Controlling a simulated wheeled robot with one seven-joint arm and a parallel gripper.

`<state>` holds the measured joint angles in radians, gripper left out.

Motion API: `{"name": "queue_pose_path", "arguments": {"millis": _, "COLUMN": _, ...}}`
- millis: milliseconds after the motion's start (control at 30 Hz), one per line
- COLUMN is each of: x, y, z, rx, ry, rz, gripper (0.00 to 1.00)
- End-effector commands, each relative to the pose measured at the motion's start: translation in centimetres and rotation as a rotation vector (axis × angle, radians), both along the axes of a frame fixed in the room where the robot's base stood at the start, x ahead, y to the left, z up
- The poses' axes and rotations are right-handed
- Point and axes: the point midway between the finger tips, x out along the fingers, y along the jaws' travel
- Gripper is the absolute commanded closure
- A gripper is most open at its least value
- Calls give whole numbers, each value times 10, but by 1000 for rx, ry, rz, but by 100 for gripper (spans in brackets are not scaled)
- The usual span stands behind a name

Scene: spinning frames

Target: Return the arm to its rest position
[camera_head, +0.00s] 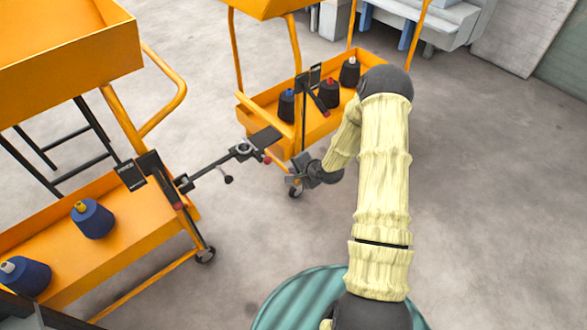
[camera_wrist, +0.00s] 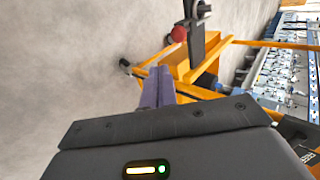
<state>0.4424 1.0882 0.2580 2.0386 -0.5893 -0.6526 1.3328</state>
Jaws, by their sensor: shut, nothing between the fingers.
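My arm, in a cream fabric sleeve, rises from the bottom of the head view, bends at a dark elbow and comes down to the wrist. My gripper (camera_head: 301,166) is small and dark there, pointing left close to the front corner of the far orange cart (camera_head: 262,118). I cannot tell from this view whether it touches the cart. In the wrist view the two grey-purple fingers of my gripper (camera_wrist: 158,84) are together with nothing between them. The cart's orange tray (camera_wrist: 186,62) shows beyond them.
A near orange cart (camera_head: 150,235) at left carries blue cones (camera_head: 92,219). The far cart holds dark cones (camera_head: 328,94). A black bar (camera_head: 215,164) with knobs spans between the carts. Open concrete floor (camera_head: 490,200) lies to the right of my arm.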

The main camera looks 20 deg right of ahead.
Motion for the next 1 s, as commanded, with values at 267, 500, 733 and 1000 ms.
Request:
{"name": "queue_pose_path", "arguments": {"millis": 267, "x": 0, "y": -2, "z": 1, "rx": -4, "ry": 0, "rz": -1, "gripper": 100}}
{"name": "queue_pose_path", "arguments": {"millis": 500, "x": -8, "y": -5, "z": 30, "rx": -156, "ry": 21, "rz": 87, "gripper": 100}}
{"name": "queue_pose_path", "arguments": {"millis": 733, "x": -39, "y": -3, "z": 86, "rx": -426, "ry": 81, "rz": 277, "gripper": 100}}
{"name": "queue_pose_path", "arguments": {"millis": 1000, "x": -93, "y": 1, "z": 153, "rx": -666, "ry": 161, "rz": 496, "gripper": 100}}
